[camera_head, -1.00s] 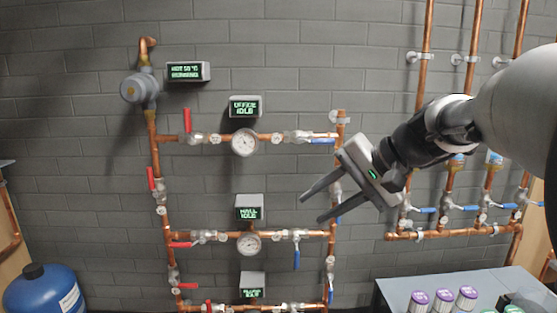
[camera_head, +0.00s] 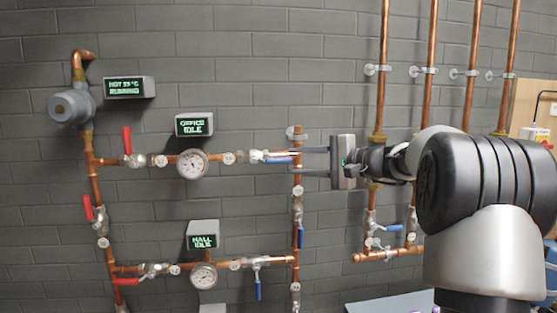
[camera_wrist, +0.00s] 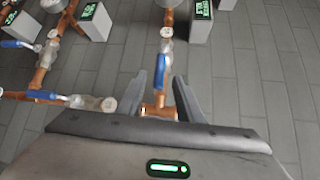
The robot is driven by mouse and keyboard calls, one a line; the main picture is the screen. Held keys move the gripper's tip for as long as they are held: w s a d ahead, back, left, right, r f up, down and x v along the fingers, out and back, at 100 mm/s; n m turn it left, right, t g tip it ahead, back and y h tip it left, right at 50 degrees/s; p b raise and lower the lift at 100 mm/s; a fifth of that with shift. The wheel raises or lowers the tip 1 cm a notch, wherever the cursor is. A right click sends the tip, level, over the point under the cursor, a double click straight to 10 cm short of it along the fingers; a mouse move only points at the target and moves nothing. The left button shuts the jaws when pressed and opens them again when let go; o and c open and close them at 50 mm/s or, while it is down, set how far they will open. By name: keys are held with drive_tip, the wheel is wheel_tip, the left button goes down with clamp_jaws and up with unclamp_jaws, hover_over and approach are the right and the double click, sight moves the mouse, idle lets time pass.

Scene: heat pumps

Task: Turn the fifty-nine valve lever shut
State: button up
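Several valve levers sit on the copper pipes. No number on them is readable, so I cannot tell which is fifty-nine. In the head view a blue lever (camera_head: 280,160) lies along the upper row, another blue lever (camera_head: 300,236) points down the right vertical pipe, and a third (camera_head: 258,289) hangs from the lower row. My gripper (camera_head: 302,161) is open, its fingers pointing left near the upper row's right end, just right of the upper blue lever. In the wrist view my gripper (camera_wrist: 169,75) has nothing visibly clamped between its fingers; blue levers show ahead and at left.
Red levers (camera_head: 127,141) are on the left side. A round gauge (camera_head: 192,164) and the OFFICE display (camera_head: 194,125) are left of my gripper; the HALL display (camera_head: 202,235) is lower. More vertical copper pipes (camera_head: 382,70) stand behind my arm at right.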

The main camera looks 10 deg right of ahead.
sight(283, 161)
drive_tip(key=p+x, duration=0.1)
drive_tip(key=x, duration=0.6)
clamp_jaws()
